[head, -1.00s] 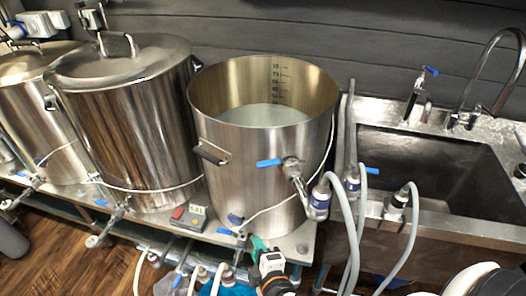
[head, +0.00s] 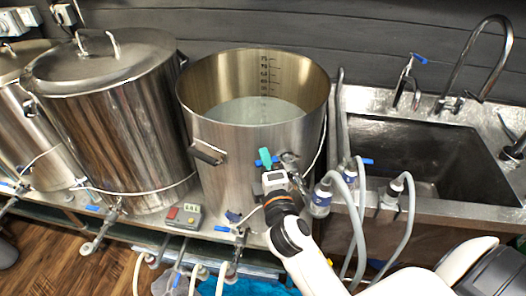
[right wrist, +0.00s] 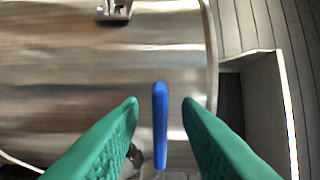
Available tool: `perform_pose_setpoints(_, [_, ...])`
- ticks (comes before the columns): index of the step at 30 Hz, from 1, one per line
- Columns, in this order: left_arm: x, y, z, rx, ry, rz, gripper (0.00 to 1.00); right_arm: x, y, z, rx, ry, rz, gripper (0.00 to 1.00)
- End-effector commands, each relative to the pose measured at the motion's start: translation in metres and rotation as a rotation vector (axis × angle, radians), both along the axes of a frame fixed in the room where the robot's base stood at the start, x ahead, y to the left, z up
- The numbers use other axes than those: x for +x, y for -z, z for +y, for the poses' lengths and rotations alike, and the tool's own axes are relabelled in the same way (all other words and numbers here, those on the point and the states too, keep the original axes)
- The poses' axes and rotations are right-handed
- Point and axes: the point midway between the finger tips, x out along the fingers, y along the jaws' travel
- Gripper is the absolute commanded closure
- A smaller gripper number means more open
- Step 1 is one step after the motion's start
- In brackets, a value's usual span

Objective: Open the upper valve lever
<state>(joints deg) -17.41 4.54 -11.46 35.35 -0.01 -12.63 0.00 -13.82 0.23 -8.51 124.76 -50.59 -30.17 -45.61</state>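The blue upper valve lever (right wrist: 160,125) sits on the valve at the front of the open steel pot (head: 232,150). In the right wrist view it shows upright between the two green fingers of my right gripper (right wrist: 160,103), with a gap on each side. The fingers are open. In the head view my right gripper (head: 265,158) is at the pot's upper valve (head: 290,161) and mostly covers the lever. My left gripper is not in view.
A lidded steel pot (head: 118,130) stands to the left. A sink (head: 425,150) with a tap is at right. Grey hoses (head: 362,220) hang close to the right of my right gripper. A lower valve with a blue lever (head: 223,229) is below it.

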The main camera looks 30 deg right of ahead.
Motion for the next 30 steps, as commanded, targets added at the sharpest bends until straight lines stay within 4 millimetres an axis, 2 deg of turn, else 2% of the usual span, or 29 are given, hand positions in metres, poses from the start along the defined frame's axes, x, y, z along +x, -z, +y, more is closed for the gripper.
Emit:
perform_pose_setpoints(3, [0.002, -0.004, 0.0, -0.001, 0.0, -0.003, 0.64, 0.015, -0.001, -0.003, 0.0, -0.001, 0.0, 0.69])
perform_pose_setpoints(6, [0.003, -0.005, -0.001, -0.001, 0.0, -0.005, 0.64, 0.021, 0.0, -0.005, 0.001, 0.0, 0.0, 0.69])
perform_pose_setpoints(15, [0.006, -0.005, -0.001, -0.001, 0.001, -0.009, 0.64, 0.023, 0.001, -0.006, 0.002, 0.0, 0.0, 0.69])
perform_pose_setpoints(17, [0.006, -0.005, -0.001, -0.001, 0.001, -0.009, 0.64, 0.023, 0.001, -0.006, 0.002, 0.0, 0.0, 0.76])
perform_pose_setpoints(21, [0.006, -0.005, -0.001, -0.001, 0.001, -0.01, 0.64, 0.023, 0.001, -0.006, 0.002, 0.0, 0.0, 0.99])
perform_pose_setpoints(30, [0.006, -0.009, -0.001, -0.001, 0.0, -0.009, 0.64, 0.022, 0.0, -0.006, 0.0, -0.01, 0.002, 1.0])
